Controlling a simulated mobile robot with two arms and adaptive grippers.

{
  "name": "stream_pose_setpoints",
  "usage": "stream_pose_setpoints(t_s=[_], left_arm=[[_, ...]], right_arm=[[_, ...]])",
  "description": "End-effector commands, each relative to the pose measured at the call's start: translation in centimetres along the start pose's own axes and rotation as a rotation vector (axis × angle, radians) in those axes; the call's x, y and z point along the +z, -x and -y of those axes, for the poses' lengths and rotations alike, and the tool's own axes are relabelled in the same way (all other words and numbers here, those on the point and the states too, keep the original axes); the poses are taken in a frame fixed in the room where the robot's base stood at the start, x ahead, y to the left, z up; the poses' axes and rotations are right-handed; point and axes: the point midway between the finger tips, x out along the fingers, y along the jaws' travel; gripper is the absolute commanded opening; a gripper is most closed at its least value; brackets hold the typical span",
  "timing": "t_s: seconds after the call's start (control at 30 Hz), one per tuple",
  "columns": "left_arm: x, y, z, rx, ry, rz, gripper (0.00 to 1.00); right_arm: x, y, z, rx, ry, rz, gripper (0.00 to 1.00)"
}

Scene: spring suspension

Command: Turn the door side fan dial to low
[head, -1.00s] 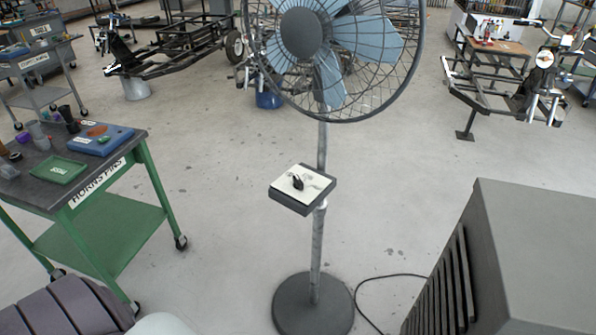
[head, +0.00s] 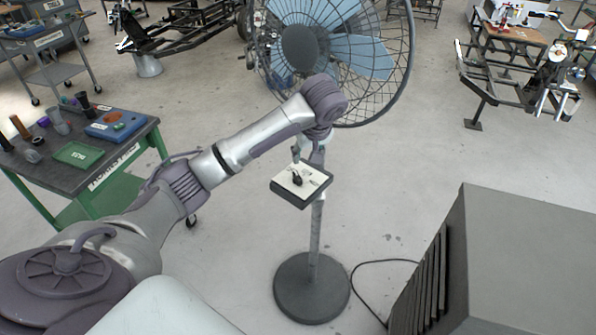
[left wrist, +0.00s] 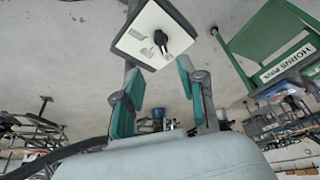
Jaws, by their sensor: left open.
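The fan (head: 330,45) stands upright on its pole and round base (head: 312,287). Its control box (head: 318,186) is fixed to the pole, with a pale top plate and a black dial (head: 297,178). In the left wrist view the plate (left wrist: 135,40) and the dial (left wrist: 160,38) show ahead of the fingers; the markings are too small to read. My left gripper (head: 308,155) is just behind and above the box in the head view. In the left wrist view it is open (left wrist: 155,80), its green-padded fingers apart and empty, with the dial beyond the tips. My right gripper is not in view.
A green cart (head: 125,160) with trays and tools stands at the left. A large grey cabinet (head: 530,250) fills the lower right.

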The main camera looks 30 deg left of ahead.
Motion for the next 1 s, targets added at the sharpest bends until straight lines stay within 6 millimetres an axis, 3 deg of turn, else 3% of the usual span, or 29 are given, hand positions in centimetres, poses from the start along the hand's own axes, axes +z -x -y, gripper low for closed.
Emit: stream_pose_setpoints(t_s=[0.1,0.23,0.7,1.0], left_arm=[[-0.6,-0.1,0.2,-0.009,0.021,-0.004,0.41],[-0.6,-1.8,0.3,-0.012,0.022,-0.002,0.41],[-0.6,-11.2,0.3,-0.009,0.021,-0.003,0.41],[-0.6,-13.4,0.2,-0.007,0.019,-0.004,0.41]], right_arm=[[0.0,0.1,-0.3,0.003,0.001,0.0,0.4],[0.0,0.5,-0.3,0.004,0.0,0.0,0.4],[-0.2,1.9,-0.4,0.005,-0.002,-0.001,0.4],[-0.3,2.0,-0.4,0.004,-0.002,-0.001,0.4]])
